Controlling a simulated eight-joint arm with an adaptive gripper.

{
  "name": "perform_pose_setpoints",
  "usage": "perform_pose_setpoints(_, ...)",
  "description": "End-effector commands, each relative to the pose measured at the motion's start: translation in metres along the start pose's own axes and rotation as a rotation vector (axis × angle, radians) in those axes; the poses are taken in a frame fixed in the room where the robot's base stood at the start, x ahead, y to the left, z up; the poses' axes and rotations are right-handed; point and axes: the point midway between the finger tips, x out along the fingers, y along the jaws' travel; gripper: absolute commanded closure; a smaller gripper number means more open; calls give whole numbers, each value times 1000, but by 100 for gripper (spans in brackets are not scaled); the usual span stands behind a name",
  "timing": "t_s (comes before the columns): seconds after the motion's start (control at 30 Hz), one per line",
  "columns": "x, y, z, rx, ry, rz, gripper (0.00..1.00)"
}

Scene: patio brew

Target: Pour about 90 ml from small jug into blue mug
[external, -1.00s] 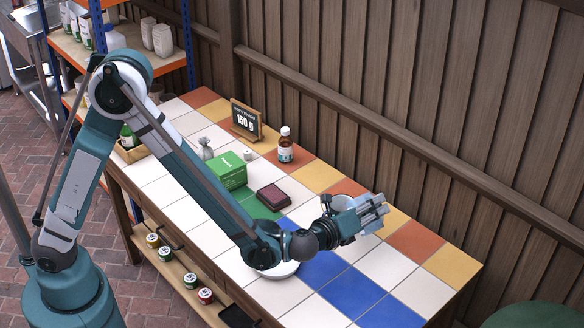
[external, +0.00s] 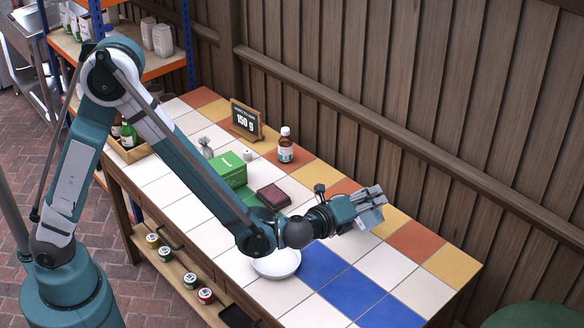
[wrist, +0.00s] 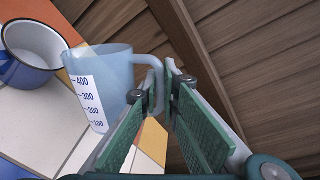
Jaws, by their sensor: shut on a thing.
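The small jug (wrist: 105,85) is translucent pale blue with a white measuring scale. It shows in the wrist view, its handle between my gripper's green-padded fingers (wrist: 163,98). My gripper is shut on this handle. In the external view my gripper (external: 372,203) is above the counter's far right part, and the jug (external: 371,219) is partly hidden by it. The blue mug (wrist: 32,52), white inside, stands left of the jug in the wrist view, its opening showing. I cannot make out the mug in the external view. The liquid level in the jug is unclear.
A white round dish (external: 277,263) sits below my forearm. A green box (external: 229,170), a dark red-topped block (external: 273,197), a brown bottle (external: 286,148) and a "150 g" sign (external: 245,121) stand farther left. A wooden fence (external: 420,110) runs behind. The right front tiles are clear.

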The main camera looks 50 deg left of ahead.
Motion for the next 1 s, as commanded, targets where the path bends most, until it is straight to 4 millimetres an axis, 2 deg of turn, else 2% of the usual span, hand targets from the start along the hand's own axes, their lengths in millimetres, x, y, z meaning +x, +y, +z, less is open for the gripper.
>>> perform_pose_setpoints(0.37, -1, -3, 8, -58, 11, -1, 100)
perform_pose_setpoints(1.0, -1, -3, 10, -72, 15, -1, 100)
